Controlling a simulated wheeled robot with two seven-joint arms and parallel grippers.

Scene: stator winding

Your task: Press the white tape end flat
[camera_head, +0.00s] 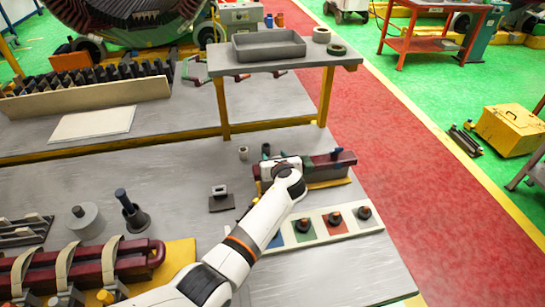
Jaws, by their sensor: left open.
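A dark maroon bar (325,168) lies on a tan base on the grey workbench. My left arm reaches over from the lower left, and my left gripper (283,163) is over the left half of this bar. The wrist hides most of the gripper and the bar beneath it, and the fingertips are too small to make out; the gripper is open. I cannot tell whether it touches the bar. I cannot pick out the white tape end; it may be hidden behind the wrist. My right gripper is not in view.
A pale panel (357,225) with coloured squares and dark knobs lies in front of the bar. A raised shelf (215,60) with a grey tray (268,45) stands behind. Strapped maroon bars (85,262) lie at lower left.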

